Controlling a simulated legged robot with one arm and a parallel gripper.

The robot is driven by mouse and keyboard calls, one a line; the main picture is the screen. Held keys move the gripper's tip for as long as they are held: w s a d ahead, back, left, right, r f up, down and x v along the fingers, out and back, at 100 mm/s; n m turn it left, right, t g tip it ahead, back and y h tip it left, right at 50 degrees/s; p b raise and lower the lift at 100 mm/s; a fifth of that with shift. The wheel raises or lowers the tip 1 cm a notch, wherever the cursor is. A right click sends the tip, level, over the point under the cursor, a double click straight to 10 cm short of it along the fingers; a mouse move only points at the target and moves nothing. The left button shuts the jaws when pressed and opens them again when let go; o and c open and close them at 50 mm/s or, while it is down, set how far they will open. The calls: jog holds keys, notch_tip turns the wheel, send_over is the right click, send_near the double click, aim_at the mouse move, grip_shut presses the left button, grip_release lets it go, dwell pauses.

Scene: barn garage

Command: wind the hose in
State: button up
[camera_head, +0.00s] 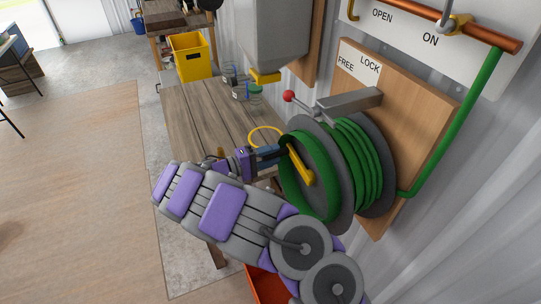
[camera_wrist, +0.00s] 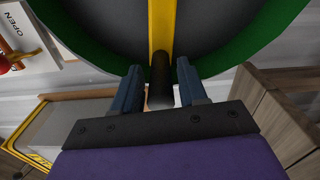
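A hose reel (camera_head: 378,135) with grey flanges is mounted on a wooden wall board. The green hose (camera_head: 357,160) lies in several turns around it, and one length runs up to an orange pipe. A yellow crank arm (camera_head: 300,163) crosses the reel's near face; it also shows in the wrist view (camera_wrist: 162,25), ending in a dark handle (camera_wrist: 160,75). My gripper (camera_wrist: 158,88) is at this handle, one finger on each side, with visible gaps between fingers and handle. In the head view my gripper (camera_head: 270,153) is just left of the crank.
A red-knobbed lever (camera_head: 289,96) sits above the reel near a FREE/LOCK sign (camera_head: 359,66). The orange pipe (camera_head: 440,22) carries a valve by OPEN and ON labels. A wooden bench (camera_head: 205,115) stands left of the reel. An orange container (camera_head: 268,285) is below. The floor at left is clear.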

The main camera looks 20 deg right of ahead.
jog(key=shift+o, duration=0.6)
jog(key=shift+a, duration=0.25)
jog(key=a+p, duration=0.2)
jog(key=a, duration=1.5)
jog(key=shift+s+f+p, duration=0.15)
jog(key=shift+s+p, duration=0.05)
jog(key=shift+p, duration=0.15)
